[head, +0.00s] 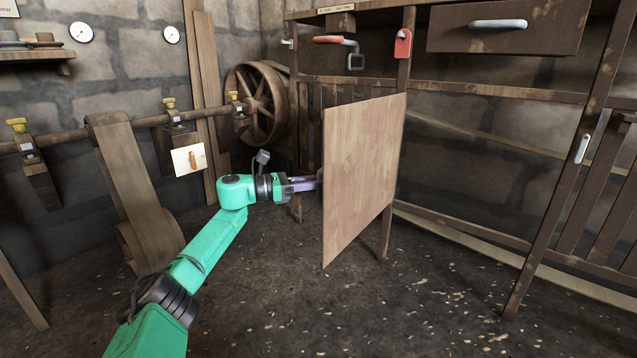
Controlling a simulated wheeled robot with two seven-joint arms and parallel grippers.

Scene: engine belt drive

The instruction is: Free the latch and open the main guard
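A flat brown wooden panel (362,170), which looks like the main guard, stands out at an angle from the dark frame, its right edge by a frame post. My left gripper (308,184) is at the panel's left edge. Its fingertips meet or pass behind that edge, so contact and finger gap cannot be made out. A red-handled bent bar (340,44), possibly the latch, is on the upper frame, and a red plate (403,44) is on the post. My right gripper is out of view.
A spoked wheel (262,104) and a shaft with a wide belt (135,175) stand at the left. A drawer (510,27) and a barred gate with a pale handle (582,148) are at the right. The floor in front of the panel is clear.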

